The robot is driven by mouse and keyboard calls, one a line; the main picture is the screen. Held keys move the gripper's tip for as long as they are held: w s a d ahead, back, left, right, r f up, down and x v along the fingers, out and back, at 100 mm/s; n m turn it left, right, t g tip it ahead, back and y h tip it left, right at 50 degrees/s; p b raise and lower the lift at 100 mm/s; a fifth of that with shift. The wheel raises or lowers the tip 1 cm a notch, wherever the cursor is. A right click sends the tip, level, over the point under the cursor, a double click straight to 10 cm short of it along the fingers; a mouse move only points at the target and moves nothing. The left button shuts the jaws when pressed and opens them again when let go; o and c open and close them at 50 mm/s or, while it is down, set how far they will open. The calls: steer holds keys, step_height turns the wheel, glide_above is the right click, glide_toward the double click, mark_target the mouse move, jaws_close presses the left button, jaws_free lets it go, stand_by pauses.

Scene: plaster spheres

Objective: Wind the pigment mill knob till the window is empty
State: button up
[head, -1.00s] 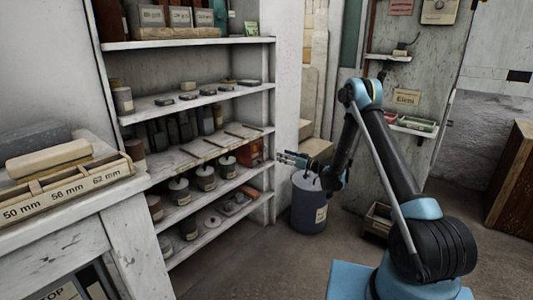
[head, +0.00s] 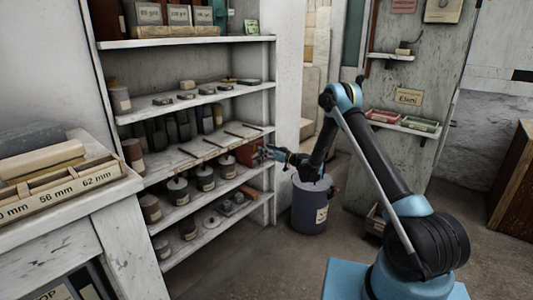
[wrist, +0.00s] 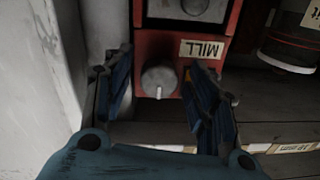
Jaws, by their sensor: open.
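The pigment mill (head: 247,153) is a red box at the right end of a lower shelf. In the wrist view the mill (wrist: 170,48) appears upside down with a "MILL" label (wrist: 201,50). Its round grey knob (wrist: 158,82) has a pale pointer line toward the picture's bottom. A dark-framed window (wrist: 188,10) with something grey and rounded in it is cut by the top edge; its contents are unclear. My gripper (wrist: 161,78) is open, with one blue finger on each side of the knob and gaps visible. In the head view my gripper (head: 267,152) is at the mill's front.
A white shelf upright (wrist: 62,50) is close beside my left finger in the wrist view. A dark jar (wrist: 290,45) stands right of the mill there. Lidded pots (head: 205,178) share the shelf. A grey-blue bin (head: 310,205) stands on the floor below my arm.

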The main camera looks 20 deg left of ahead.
steer(key=c, duration=1.1)
steer(key=shift+d, duration=0.1)
steer(key=shift+m, duration=0.4)
steer(key=m, duration=1)
steer(key=shift+w+d, duration=0.1)
steer(key=shift+o, duration=0.2)
steer(key=m, duration=0.4)
steer(key=shift+t, duration=0.3)
steer(key=m, duration=1)
steer(key=shift+m+t, duration=0.3)
